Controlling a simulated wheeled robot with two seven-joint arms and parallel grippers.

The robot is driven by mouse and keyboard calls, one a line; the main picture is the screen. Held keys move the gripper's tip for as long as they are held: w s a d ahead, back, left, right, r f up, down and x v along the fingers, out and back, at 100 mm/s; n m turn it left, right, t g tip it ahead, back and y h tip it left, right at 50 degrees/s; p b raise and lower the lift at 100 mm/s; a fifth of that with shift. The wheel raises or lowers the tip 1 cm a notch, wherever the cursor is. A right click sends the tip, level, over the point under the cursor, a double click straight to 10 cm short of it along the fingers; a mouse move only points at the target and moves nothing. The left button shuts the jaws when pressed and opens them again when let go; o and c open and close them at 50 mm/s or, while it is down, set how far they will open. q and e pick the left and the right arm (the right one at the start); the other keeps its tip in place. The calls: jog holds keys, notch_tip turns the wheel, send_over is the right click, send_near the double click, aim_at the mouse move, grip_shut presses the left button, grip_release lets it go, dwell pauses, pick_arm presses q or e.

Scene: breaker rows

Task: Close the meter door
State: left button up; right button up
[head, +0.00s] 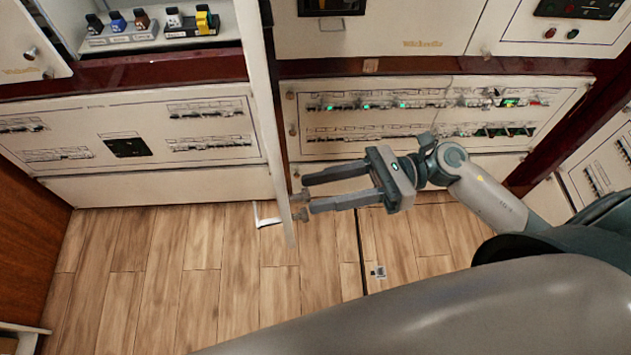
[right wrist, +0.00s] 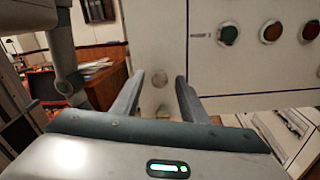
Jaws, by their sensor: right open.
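A white door, which I take to be the meter door (head: 267,110), stands swung out and almost edge-on in the head view, beside the open compartment (head: 185,42). Small round knobs (head: 302,196) stick out near its lower right edge. My right gripper (head: 308,193) is open, its fingers pointing left at the door close to the knobs. In the right wrist view the white panel (right wrist: 215,75) fills the centre and right, with a pale knob (right wrist: 160,79) just beyond the gap between the open fingers (right wrist: 152,90). Contact cannot be told. My left gripper is not in view.
The open compartment holds several small coloured items (head: 140,20). Breaker panels (head: 440,120) with green lights lie right of the door, another panel (head: 130,135) to its left. Coloured lights (right wrist: 270,30) show in the wrist view. The wooden floor (head: 190,260) below looks mostly clear.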

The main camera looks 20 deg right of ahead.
jog(key=shift+a, duration=0.8)
grip_shut()
